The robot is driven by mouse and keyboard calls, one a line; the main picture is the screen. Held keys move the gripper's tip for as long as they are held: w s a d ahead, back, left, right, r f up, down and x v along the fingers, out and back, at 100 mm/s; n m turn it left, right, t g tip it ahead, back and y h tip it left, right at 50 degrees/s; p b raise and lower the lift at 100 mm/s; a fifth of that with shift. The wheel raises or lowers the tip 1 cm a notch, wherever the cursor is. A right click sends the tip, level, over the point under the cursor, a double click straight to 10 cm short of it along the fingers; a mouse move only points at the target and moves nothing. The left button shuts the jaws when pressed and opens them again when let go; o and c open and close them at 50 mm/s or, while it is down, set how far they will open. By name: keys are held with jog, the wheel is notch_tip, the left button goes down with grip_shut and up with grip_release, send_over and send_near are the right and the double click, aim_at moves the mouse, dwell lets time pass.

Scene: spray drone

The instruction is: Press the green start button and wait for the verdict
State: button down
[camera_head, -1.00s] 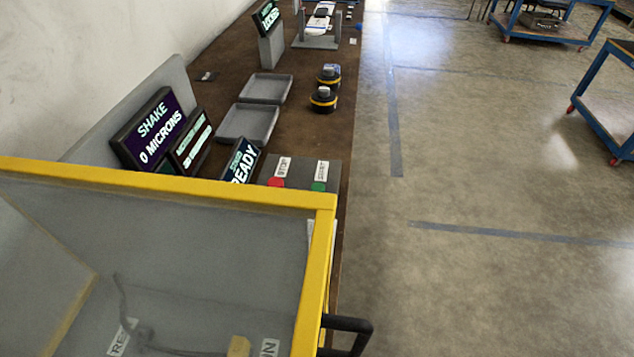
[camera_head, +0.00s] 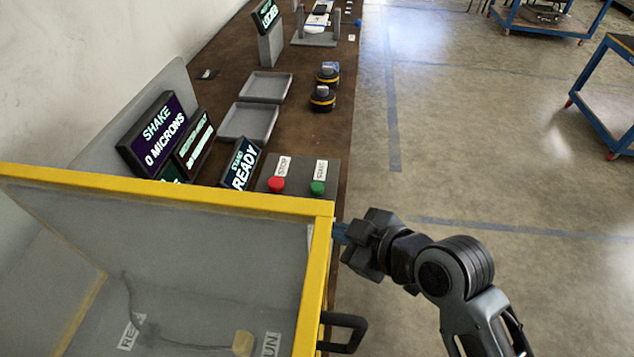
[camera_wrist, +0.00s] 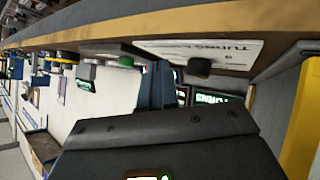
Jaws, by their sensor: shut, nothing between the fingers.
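The green start button (camera_head: 317,187) sits on a grey control box (camera_head: 299,177) beside the red stop button (camera_head: 276,185). The green button also shows in the wrist view (camera_wrist: 126,61). A small display (camera_head: 241,164) behind the box reads READY. My gripper (camera_head: 341,232) is shut and empty. It is at the right edge of the bench, nearer the camera than the green button and apart from it, by the yellow frame's corner. In the wrist view, my gripper's blue fingertips (camera_wrist: 157,86) show above the dark gripper body.
A yellow-edged clear enclosure (camera_head: 165,191) with a black handle (camera_head: 343,333) fills the near left. A display (camera_head: 153,134) reads SHAKE 0 MICRONS. Two grey trays (camera_head: 248,122) and two black-and-yellow round items lie farther along the bench.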

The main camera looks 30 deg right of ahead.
jog(key=w+r+n, duration=0.1)
jog(key=w, duration=0.1)
jog(key=w+r+n+y, duration=0.1)
jog(key=w+r, duration=0.1)
jog(key=w, duration=0.1)
jog(key=w+d+r+n+g, duration=0.1)
jog(key=w+r+n, duration=0.1)
jog(key=shift+w+r+y, duration=0.1)
jog(key=shift+w+y, duration=0.2)
jog(key=shift+y, duration=0.1)
jog(key=w+d+r+n+g, duration=0.1)
jog(key=w+r+n+g, duration=0.1)
jog(key=w+r+n, duration=0.2)
notch_tip(320, 180, up, 2)
jog(key=shift+d+r+n+y, duration=0.15)
jog(key=shift+d+n+y, duration=0.1)
jog(key=shift+n+y, duration=0.15)
jog(key=b, duration=0.6)
send_over(321, 188)
notch_tip(321, 188, down, 7)
jog(key=shift+r, duration=0.1)
jog(key=shift+f+b, duration=0.55)
jog(key=shift+f, duration=0.5)
jog(key=shift+f, duration=0.4)
